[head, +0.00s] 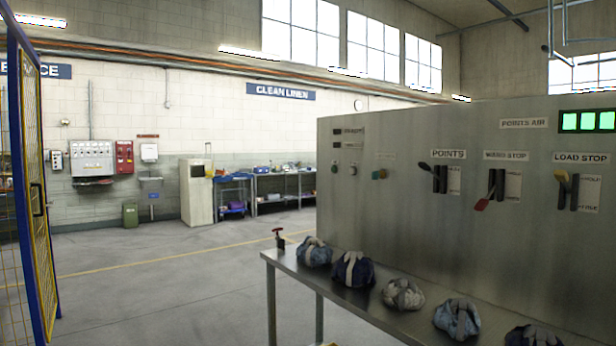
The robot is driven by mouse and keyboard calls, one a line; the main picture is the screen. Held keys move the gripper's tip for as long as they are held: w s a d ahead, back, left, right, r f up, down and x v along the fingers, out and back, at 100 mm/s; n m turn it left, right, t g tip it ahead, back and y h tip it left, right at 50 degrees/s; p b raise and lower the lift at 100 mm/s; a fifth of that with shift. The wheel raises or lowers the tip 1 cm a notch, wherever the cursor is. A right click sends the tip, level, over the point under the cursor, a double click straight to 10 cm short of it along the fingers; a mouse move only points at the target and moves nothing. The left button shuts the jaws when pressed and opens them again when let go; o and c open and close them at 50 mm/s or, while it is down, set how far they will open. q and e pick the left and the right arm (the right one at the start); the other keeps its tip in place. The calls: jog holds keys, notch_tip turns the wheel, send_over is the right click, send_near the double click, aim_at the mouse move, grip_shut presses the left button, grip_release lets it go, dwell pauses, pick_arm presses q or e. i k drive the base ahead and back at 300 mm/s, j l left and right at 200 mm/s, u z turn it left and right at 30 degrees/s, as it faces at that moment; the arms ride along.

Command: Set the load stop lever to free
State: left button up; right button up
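Neither of my grippers shows in the head view.
A black-handled points lever (426,167) and a red-handled wash stop lever (482,204), pointing down, are to its left. A metal table (345,296) with several sling bags (403,294) stands before the panel. Open floor (180,285) lies left; a yellow mesh gate (36,190) stands far left.

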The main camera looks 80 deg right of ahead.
aim_at(561, 176)
jog(key=z, duration=4)
jog(key=j+z, duration=0.1)
jog(key=z, duration=0.35)
jog(key=i+j+z, duration=0.1)
jog(key=z, duration=0.3)
jog(key=j+z, duration=0.15)
jog(key=z, duration=0.3)
jog(key=j+z, duration=0.3)
jog(key=j, duration=0.2)
jog(key=j+z, duration=0.35)
jog(key=j, duration=0.2)
jog(key=k+j, duration=0.1)
jog(key=j, duration=0.35)
jog(key=j+z, duration=0.1)
jog(key=j, duration=0.35)
jog(key=k+j, duration=0.15)
jog(key=j, duration=0.3)
